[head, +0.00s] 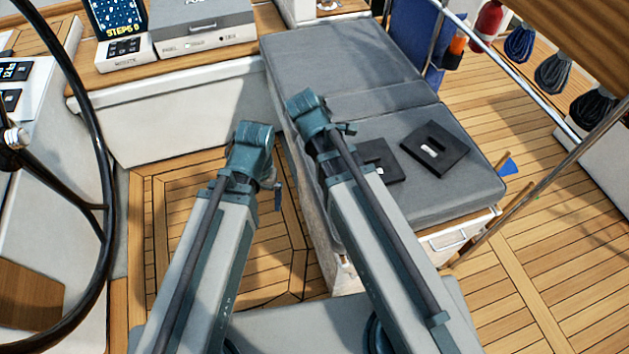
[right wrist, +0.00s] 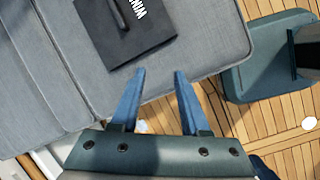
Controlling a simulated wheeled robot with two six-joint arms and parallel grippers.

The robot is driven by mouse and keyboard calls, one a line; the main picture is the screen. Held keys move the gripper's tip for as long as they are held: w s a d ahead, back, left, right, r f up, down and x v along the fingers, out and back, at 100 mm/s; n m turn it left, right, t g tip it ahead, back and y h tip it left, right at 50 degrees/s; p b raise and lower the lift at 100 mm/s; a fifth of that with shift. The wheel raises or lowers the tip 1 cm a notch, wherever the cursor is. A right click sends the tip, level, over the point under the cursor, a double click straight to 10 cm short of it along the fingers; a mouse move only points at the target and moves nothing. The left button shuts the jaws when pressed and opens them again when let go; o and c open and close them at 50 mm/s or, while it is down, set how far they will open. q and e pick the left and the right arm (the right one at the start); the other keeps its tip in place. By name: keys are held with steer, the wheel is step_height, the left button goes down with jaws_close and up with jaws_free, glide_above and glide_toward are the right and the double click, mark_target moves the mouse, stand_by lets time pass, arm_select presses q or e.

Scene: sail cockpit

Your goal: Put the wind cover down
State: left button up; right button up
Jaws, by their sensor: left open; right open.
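The wind cover is a flat black square piece with a raised dark handle and white lettering that starts "WIN". It lies on the grey cushion (head: 345,50), partly hidden by my right arm in the head view (head: 384,163); it also shows in the right wrist view (right wrist: 122,30). My right gripper (right wrist: 160,78) is open and empty, its blue fingers apart, beside the cover's lettered corner in that view. I cannot tell whether they touch. My left gripper (head: 277,197) is open over the deck left of the cushion, its fingers mostly hidden and away from the cover.
A second black cover (head: 434,149) lies on the cushion to the right of the first. A steering wheel (head: 100,190) stands at the left. A grey box (head: 205,25) and a screen (head: 118,16) stand at the back left. Rails and rope coils line the right side.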

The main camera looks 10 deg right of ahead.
steer(key=s+a+f+m+y, duration=0.1)
steer(key=s+a+m+y, duration=0.1)
steer(key=s+a+m, duration=0.6)
steer(key=shift+s+a+m+g+y, duration=0.15)
steer(key=shift+s+m+g+y, duration=0.1)
steer(key=shift+m+g+y, duration=0.25)
steer(key=shift+f, duration=0.1)
step_height(320, 180, up, 2)
steer(key=shift+r+p, duration=0.15)
steer(key=shift+p, duration=1.05)
